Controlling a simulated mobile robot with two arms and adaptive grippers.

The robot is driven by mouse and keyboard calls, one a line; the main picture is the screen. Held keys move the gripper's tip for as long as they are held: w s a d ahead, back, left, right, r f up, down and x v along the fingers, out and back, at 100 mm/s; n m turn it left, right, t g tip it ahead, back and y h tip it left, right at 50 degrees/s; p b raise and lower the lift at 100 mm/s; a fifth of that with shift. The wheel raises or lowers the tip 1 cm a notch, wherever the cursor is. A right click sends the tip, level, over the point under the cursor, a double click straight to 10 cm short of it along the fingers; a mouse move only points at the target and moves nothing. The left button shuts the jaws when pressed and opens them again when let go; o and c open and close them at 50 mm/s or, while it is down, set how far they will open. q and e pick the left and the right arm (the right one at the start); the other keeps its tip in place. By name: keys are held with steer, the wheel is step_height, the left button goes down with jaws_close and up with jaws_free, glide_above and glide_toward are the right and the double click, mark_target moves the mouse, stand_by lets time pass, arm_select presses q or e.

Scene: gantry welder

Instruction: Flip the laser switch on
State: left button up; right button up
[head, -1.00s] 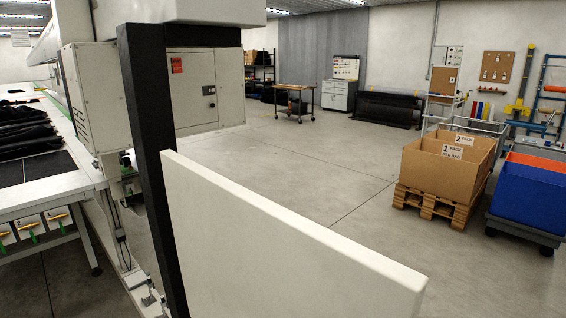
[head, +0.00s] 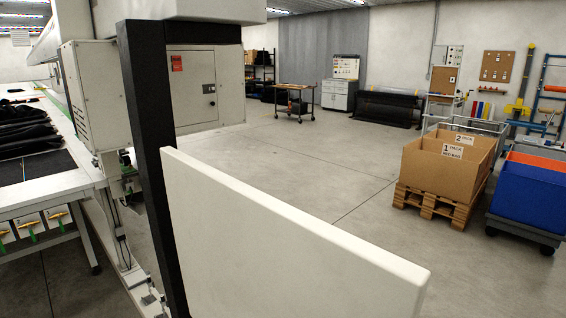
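I cannot make out a laser switch in the head view. A grey cabinet (head: 192,88) with a red label (head: 176,63) and a small dark latch or knob (head: 209,89) is fixed on the gantry machine, behind a black upright post (head: 150,150). A light grey box housing (head: 97,95) sits on the gantry left of the post. Neither of my grippers is in view.
A white panel (head: 290,235) stands close in front, across the lower middle. The long cutting table (head: 50,189) with dark fabric is at left. Cardboard boxes (head: 440,170) on a pallet and a blue bin (head: 526,192) stand at right. The middle floor is clear.

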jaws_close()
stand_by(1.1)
